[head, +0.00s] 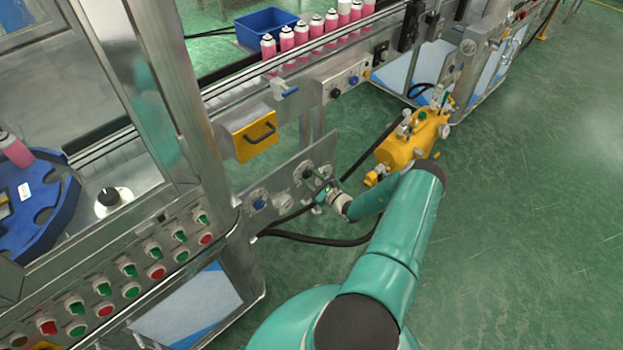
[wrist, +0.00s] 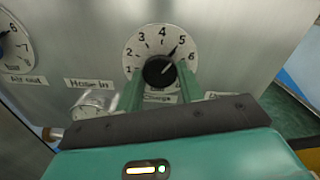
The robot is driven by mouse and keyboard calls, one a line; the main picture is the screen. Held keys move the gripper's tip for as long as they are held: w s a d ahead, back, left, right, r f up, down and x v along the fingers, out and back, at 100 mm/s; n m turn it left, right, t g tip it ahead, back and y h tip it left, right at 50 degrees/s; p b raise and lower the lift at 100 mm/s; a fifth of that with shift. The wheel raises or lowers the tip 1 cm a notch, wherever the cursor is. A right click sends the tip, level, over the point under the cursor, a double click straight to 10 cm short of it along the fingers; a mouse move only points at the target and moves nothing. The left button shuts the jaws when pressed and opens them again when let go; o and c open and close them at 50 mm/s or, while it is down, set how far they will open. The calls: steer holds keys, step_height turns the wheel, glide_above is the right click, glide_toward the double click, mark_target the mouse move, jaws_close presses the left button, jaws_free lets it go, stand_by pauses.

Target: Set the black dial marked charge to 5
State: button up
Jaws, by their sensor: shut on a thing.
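The black dial (wrist: 158,71) sits at the centre of a white numbered plate (wrist: 133,59) in the wrist view. A label below it is partly hidden, and only part of its lettering shows. The numbers 1 to 6 run clockwise around the visible part. A dark pointer reaches from the knob towards the 5. A white mark also shows on the knob's face, towards the upper right. My gripper (wrist: 160,80) has one green finger on each side of the knob and is shut on it. In the head view my gripper (head: 324,188) is at the low metal panel.
In the head view, black hoses (head: 318,239) hang near the panel. A yellow tank (head: 408,140) stands behind my arm. Open green floor lies right.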

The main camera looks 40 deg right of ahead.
stand_by(0.3)
steer(key=o, duration=1)
steer(key=shift+s, duration=0.1)
steer(key=s, duration=1.3)
steer(key=shift+s+d, duration=0.15)
steer(key=shift+s, duration=0.2)
